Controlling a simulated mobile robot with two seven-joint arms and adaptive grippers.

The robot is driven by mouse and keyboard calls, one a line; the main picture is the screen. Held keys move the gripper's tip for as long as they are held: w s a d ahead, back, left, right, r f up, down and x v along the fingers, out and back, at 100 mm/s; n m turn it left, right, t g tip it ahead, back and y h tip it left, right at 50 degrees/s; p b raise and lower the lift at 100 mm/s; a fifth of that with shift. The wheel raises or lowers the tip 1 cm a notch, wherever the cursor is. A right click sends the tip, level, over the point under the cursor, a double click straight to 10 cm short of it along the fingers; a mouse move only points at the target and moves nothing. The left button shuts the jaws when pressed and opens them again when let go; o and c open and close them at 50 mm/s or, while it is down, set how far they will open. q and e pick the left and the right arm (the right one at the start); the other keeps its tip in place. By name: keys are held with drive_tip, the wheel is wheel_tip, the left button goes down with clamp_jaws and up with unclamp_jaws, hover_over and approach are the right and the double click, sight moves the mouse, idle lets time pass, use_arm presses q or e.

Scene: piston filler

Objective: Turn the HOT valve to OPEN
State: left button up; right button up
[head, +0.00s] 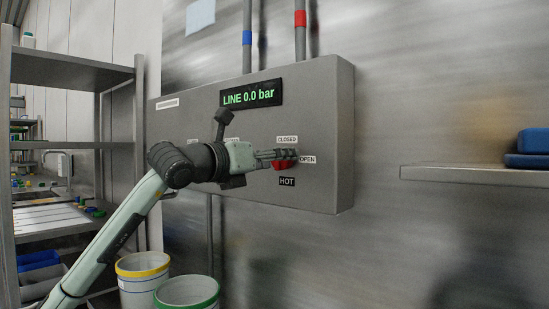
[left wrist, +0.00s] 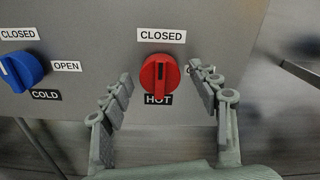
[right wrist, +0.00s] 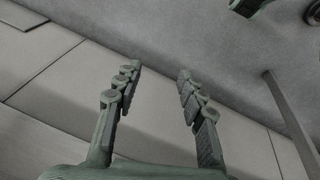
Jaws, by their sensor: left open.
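The red HOT valve knob (left wrist: 160,76) is on the grey panel, with its white mark pointing up at the CLOSED label (left wrist: 162,36). In the head view the knob (head: 284,164) is partly hidden behind my left gripper (head: 284,155). In the left wrist view my left gripper (left wrist: 165,85) is open, with one finger on each side of the knob, apart from it. The OPEN label (head: 307,160) is right of the knob. My right gripper (right wrist: 157,75) shows only in its own wrist view, open and empty.
The blue COLD knob (left wrist: 22,70) is left of the HOT knob. The panel's display (head: 251,93) reads LINE 0.0 bar. Buckets (head: 187,291) stand below the panel. A shelf (head: 480,175) with blue items is at the right.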

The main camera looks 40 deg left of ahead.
use_arm(q)
drive_tip(key=shift+c, duration=0.4)
drive_tip(key=c, duration=1.1)
